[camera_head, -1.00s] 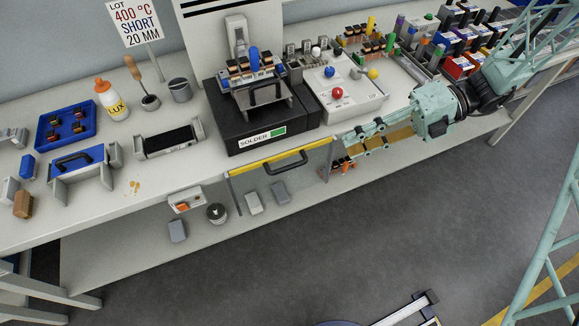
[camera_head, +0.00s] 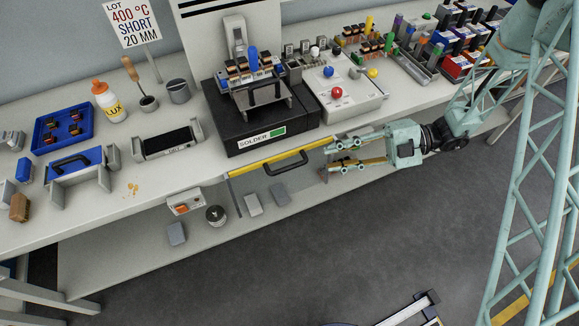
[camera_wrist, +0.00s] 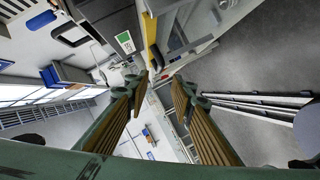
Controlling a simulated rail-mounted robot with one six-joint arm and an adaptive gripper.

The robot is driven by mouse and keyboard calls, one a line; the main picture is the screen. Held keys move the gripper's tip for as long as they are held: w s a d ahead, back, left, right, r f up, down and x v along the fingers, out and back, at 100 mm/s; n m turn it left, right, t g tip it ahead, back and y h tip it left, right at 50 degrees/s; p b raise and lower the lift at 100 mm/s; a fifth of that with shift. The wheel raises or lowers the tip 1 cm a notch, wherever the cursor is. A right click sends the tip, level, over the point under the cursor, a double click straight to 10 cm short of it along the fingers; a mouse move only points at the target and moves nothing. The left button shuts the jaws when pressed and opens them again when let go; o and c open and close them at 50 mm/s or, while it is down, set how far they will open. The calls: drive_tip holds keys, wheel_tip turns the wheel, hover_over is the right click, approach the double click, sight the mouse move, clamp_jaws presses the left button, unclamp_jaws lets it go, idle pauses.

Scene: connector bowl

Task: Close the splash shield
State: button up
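The splash shield (camera_head: 255,163) is a clear panel with a yellow top edge and a dark left side strip. It hangs down in front of the bench below the black solder unit (camera_head: 236,128). Its black handle (camera_head: 286,163) sticks out near the right half of the yellow edge. My gripper (camera_head: 330,158) is open and empty just right of the handle, its fingers pointing left, apart from the handle as far as I can tell. In the wrist view, both fingers of my gripper (camera_wrist: 160,88) stand apart, with the yellow edge (camera_wrist: 151,35) and the handle (camera_wrist: 175,36) beyond them.
The bench front edge (camera_head: 190,183) and a lower shelf with a grey box (camera_head: 253,204) and a round tin (camera_head: 215,215) lie near the panel. A white control box with a red button (camera_head: 338,93) stands above my gripper.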

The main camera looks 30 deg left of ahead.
sight(297, 165)
idle(0.4)
drive_tip(key=shift+b+x, duration=1.5)
drive_tip(key=shift+x, duration=5.35)
drive_tip(key=shift+r, duration=0.15)
drive_tip(key=shift+c, duration=0.7)
clamp_jaws()
